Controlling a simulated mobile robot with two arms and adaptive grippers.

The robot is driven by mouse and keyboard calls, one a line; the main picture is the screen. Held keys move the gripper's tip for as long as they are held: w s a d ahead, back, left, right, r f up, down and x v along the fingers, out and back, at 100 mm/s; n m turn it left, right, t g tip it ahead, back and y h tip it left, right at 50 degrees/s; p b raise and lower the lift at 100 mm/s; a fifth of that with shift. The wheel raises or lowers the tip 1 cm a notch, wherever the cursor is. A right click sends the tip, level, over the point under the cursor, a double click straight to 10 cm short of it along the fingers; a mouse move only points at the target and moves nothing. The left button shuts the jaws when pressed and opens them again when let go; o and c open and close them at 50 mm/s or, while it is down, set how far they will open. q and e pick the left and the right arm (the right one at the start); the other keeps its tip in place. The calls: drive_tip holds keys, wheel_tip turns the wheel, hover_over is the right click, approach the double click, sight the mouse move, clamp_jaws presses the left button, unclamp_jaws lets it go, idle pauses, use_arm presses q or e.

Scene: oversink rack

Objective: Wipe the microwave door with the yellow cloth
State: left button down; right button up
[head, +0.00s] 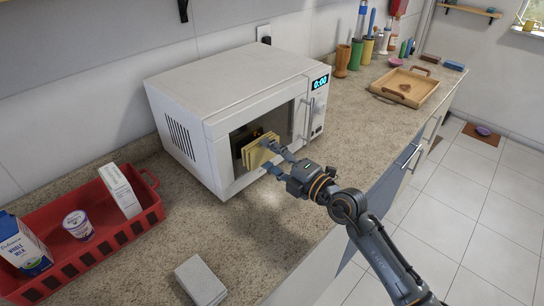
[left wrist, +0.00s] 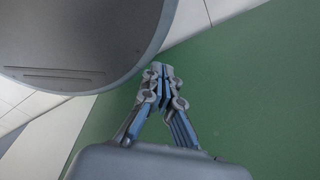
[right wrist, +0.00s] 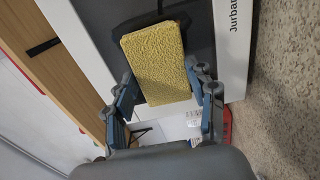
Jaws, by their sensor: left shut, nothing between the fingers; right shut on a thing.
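The white microwave (head: 235,100) stands on the counter with its door (head: 283,125) closed and facing my right arm. My right gripper (head: 276,158) is shut on the yellow cloth (head: 257,152), a thick, block-like piece, held in front of the dark door window. In the right wrist view the yellow cloth (right wrist: 157,62) sits between the fingers, over the dark window of the microwave (right wrist: 236,45). I cannot tell whether it touches the glass. My left gripper (left wrist: 165,80) is shut and empty, away from the counter; it is not in the head view.
A red basket (head: 110,238) with a milk carton (head: 22,246), a cup (head: 78,224) and a white box (head: 120,190) stands left of the microwave. A grey block (head: 200,281) lies at the counter's front. A wooden tray (head: 410,88) and several utensil holders stand beyond.

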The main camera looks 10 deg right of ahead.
drive_tip(key=shift+w+a, duration=0.3)
drive_tip(key=shift+w, duration=0.2)
drive_tip(key=shift+d, duration=0.1)
drive_tip(key=p, duration=0.1)
drive_tip(key=w+d+p, duration=0.1)
drive_tip(key=shift+d+r+p, duration=0.1)
drive_tip(key=shift+r+p, duration=0.15)
drive_tip(key=shift+p, duration=0.1)
drive_tip(key=shift+s+a+p, duration=0.35)
drive_tip(key=shift+a+p, duration=0.2)
drive_tip(key=shift+s+a+f, duration=0.15)
drive_tip(key=shift+a, duration=0.1)
idle(0.4)
